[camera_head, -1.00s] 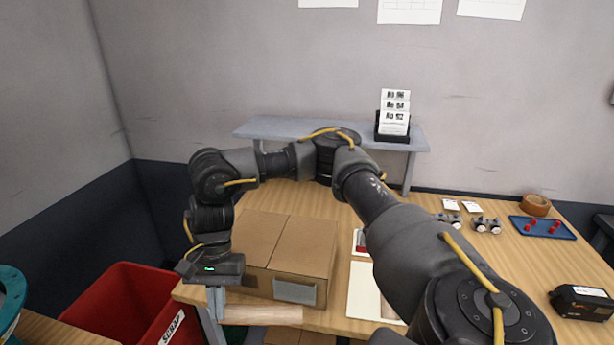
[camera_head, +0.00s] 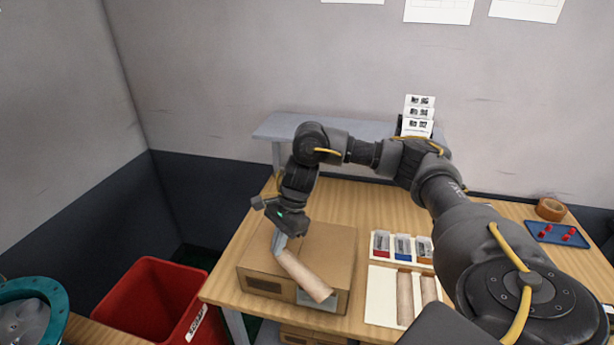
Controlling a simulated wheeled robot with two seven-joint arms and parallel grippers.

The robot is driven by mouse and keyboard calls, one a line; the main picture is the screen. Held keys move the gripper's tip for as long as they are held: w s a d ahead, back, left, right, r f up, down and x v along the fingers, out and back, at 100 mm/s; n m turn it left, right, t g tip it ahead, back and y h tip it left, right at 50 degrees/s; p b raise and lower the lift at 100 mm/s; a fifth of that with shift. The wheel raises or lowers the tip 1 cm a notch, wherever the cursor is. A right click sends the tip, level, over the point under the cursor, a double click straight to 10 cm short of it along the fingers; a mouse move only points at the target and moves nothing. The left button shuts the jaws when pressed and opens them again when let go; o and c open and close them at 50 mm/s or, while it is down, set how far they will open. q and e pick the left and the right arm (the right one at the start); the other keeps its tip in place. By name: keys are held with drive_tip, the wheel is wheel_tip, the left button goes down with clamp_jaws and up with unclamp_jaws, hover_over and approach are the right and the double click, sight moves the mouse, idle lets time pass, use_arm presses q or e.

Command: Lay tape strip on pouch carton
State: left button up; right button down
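The pouch carton (camera_head: 332,243) is a brown cardboard box on the wooden table, with a grey label on its front. My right gripper (camera_head: 279,243) is over the carton's left part, pointing down. It is shut on one end of a tan tape strip (camera_head: 305,277). The strip slants down to the right across the carton's top and front edge in the picture; I cannot tell whether it touches the carton. The gripper hides part of the carton's top. Two more tan strips (camera_head: 404,297) lie on a white sheet (camera_head: 380,292) to the right. My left gripper is not in view.
A red scrap bin (camera_head: 150,300) stands left of the table. A tray with coloured packets (camera_head: 402,246) lies right of the carton. A tape roll (camera_head: 550,209) and a blue tray (camera_head: 541,232) are at far right. A grey shelf (camera_head: 275,127) stands behind.

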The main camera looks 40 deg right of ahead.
use_arm(q)
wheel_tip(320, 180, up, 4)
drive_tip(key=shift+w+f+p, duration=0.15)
drive_tip(key=shift+p, duration=0.95)
use_arm(e)
drive_tip(key=w+d+r+m+t+h, duration=0.1)
drive_tip(key=w+d+r+m, duration=0.1)
drive_tip(key=d+m, duration=0.3)
drive_tip(key=w+d+r+m+t+h, duration=0.1)
drive_tip(key=w+d+m, duration=0.3)
drive_tip(key=d, duration=0.6)
drive_tip(key=shift+r+m+t, duration=0.75)
drive_tip(key=shift+m+t, duration=0.05)
drive_tip(key=shift+m, duration=0.3)
use_arm(q)
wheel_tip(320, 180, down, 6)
drive_tip(key=b, duration=0.6)
use_arm(e)
wheel_tip(320, 180, down, 8)
drive_tip(key=shift+r, duration=0.1)
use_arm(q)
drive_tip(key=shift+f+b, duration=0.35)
use_arm(e)
drive_tip(key=shift+f, duration=0.5)
drive_tip(key=c, duration=1.6)
unclamp_jaws()
